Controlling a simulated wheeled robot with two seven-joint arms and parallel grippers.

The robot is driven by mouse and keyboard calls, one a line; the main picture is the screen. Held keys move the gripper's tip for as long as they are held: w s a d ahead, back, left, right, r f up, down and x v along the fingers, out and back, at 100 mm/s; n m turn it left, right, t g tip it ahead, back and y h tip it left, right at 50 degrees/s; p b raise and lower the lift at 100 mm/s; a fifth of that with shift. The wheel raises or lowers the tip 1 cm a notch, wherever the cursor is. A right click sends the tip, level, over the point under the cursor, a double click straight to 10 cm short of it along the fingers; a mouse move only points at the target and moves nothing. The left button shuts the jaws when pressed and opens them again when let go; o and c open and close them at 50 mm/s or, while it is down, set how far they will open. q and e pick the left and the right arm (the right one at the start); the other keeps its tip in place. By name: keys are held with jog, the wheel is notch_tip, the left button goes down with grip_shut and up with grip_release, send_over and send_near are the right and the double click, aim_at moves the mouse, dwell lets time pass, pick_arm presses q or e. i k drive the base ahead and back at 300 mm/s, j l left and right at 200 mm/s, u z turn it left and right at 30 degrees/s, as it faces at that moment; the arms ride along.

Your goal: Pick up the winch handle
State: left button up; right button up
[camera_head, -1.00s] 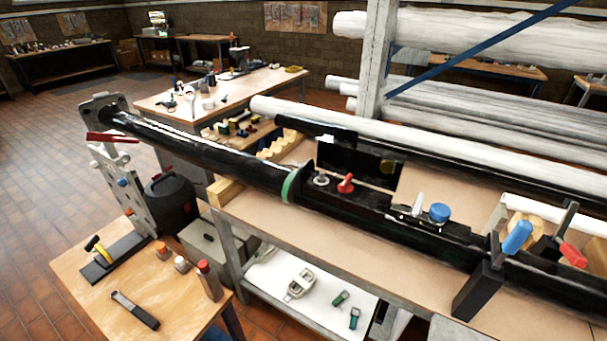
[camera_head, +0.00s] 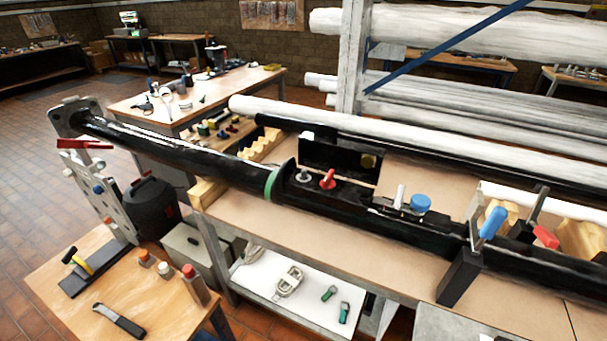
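A small wooden table (camera_head: 75,312) stands at the lower left. A dark bar-shaped tool with a pale end (camera_head: 118,320) lies on it near the front. A piece with a black grip and a yellow part (camera_head: 77,261) sits on a black base plate at the table's back left. Either could be the winch handle; I cannot tell which. Neither of my grippers is in view, and nothing touches these pieces.
A long black mast (camera_head: 180,152) lies across a workbench (camera_head: 340,230) and overhangs its left end. Clamps with blue (camera_head: 492,222) and red handles rise at right.

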aim_at(124, 324)
jog(key=u, duration=1.75)
jog(key=i+j+z, duration=0.1)
jog(key=j, duration=0.35)
jog(key=i+j+z, duration=0.15)
jog(key=j, duration=0.35)
jog(key=i+j+z, duration=0.1)
jog(key=j, duration=0.35)
jog(key=i+j+z, duration=0.1)
jog(key=j, duration=0.4)
jog(key=i+j+z, duration=0.1)
jog(key=j, duration=0.4)
